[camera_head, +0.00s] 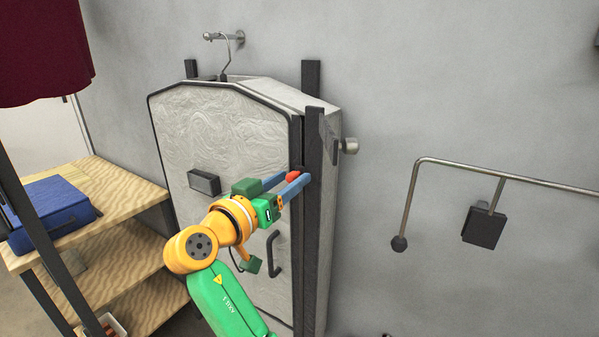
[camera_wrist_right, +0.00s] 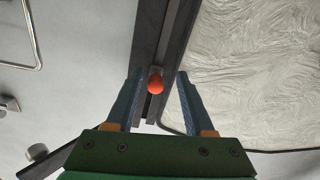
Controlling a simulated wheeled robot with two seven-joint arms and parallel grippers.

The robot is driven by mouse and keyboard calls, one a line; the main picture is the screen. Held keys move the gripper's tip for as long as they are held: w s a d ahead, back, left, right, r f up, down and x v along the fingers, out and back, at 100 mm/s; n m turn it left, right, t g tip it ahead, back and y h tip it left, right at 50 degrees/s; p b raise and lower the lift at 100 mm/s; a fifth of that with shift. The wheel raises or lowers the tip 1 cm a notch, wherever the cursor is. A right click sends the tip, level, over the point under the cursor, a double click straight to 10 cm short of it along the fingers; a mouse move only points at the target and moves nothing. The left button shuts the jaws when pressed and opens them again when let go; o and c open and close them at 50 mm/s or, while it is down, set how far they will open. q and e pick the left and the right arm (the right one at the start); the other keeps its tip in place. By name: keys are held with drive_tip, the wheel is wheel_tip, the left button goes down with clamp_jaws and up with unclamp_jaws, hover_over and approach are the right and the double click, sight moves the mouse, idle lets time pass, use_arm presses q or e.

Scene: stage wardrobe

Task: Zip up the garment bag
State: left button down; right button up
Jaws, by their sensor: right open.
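The garment bag (camera_head: 225,125) is pale with swirled texture and dark edging, and hangs by a hook against the wall. A dark zip track (camera_head: 313,230) runs down its right edge; it crosses the right wrist view diagonally (camera_wrist_right: 177,35). A red-orange zip pull (camera_head: 292,176) sits on the track and also shows in the right wrist view (camera_wrist_right: 155,82). My right gripper (camera_head: 285,185) is open, with its blue fingers on either side of the pull. In the right wrist view a gap shows between the pull and each finger. My left gripper is not in view.
A wooden shelf (camera_head: 130,243) with a blue case (camera_head: 50,212) stands at the left. A dark red cloth (camera_head: 42,50) hangs at the upper left. A metal wall rail (camera_head: 510,178) juts out at the right. The wall above the rail is bare.

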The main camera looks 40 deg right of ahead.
drive_tip(key=shift+s+a+r, duration=0.35)
drive_tip(key=shift+s+a, duration=0.1)
drive_tip(key=shift+a, duration=0.2)
drive_tip(key=shift+s+a, duration=0.15)
drive_tip(key=shift+a, duration=0.05)
drive_tip(key=shift+c, duration=0.4)
drive_tip(key=shift+d, duration=0.1)
clamp_jaws()
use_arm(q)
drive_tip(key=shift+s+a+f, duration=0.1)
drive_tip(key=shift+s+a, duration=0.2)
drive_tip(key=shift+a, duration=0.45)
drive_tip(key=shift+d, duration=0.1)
